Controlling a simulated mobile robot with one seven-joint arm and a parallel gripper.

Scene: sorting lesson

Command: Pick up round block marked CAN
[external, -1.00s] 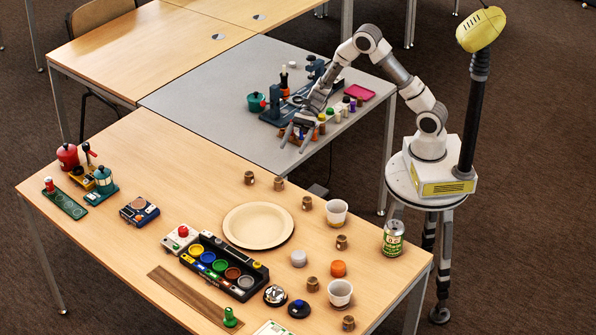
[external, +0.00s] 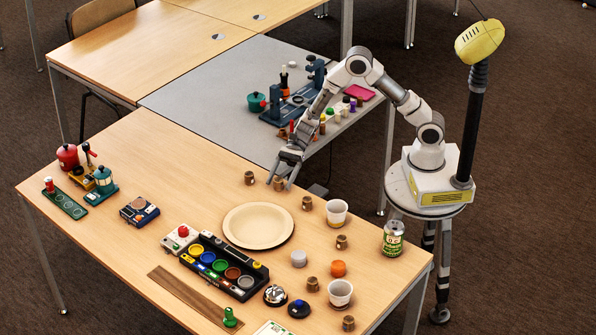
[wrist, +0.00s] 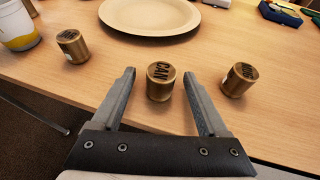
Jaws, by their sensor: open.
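The round block marked CAN (wrist: 160,82) is a small brass-coloured cylinder standing upright near the table edge, its lettered top readable in the wrist view. My gripper (wrist: 160,74) is open and empty, with one finger on each side of this block. Whether a finger touches it I cannot tell. In the external view my gripper (external: 280,184) is low at the table's far edge, over the middle block (external: 279,184), which it partly covers. Similar brass blocks stand to the left (wrist: 73,46) and right (wrist: 239,79) in the wrist view; their lettering is not clear.
A round beige plate (wrist: 150,14) lies beyond the CAN block. A white and yellow cup (wrist: 18,28) stands at the wrist view's left. Bare wood separates the block from the plate.

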